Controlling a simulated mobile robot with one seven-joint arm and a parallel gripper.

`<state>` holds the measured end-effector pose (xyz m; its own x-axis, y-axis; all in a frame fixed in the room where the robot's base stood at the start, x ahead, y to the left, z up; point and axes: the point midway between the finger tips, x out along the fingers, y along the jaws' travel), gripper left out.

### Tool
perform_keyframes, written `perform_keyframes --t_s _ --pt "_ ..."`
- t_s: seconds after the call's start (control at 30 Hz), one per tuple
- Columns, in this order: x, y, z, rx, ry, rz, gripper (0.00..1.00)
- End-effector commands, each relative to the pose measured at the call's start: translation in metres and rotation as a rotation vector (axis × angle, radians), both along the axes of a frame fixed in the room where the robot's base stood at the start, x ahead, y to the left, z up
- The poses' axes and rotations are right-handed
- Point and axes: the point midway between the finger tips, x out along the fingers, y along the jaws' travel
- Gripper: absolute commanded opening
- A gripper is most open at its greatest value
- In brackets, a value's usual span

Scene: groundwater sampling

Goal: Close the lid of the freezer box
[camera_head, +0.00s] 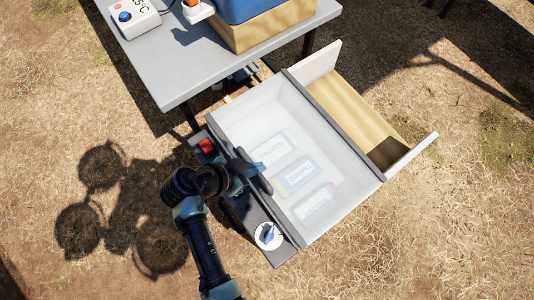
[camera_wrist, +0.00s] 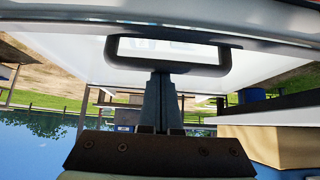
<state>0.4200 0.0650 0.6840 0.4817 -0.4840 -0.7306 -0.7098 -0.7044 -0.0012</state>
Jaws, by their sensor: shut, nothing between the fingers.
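The freezer box (camera_head: 275,222) stands below the grey table in the head view, with a dark front strip, a red switch and a round knob. A pale panel area with grey edge bars (camera_head: 335,125) covers its left part, and several labelled packs show in or under it. I cannot tell how far the lid stands open. A dark handle (camera_head: 258,172) sits near its left side; the wrist view shows it as a loop (camera_wrist: 168,70) on a white surface. My gripper (camera_wrist: 162,76) is shut and empty, its fingertips close to the handle; contact is unclear.
The grey table (camera_head: 160,65) holds a meter (camera_head: 134,17) and a blue and tan box (camera_head: 265,30). It lies close behind my gripper's area. White end walls (camera_head: 411,155) border a tan space on the right. Dry grass around is free.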

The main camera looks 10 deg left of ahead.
Motion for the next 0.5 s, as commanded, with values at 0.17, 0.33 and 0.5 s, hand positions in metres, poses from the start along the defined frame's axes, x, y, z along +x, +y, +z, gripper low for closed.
perform_keyframes --t_s 0.17,0.33,0.5 --pt "-0.004 0.0037 -0.0019 0.002 0.007 0.004 0.0" --pt "-0.0044 0.0044 -0.0025 0.004 0.009 0.006 0.0" --pt "-0.0026 0.0033 -0.0021 0.004 0.009 0.006 0.0"
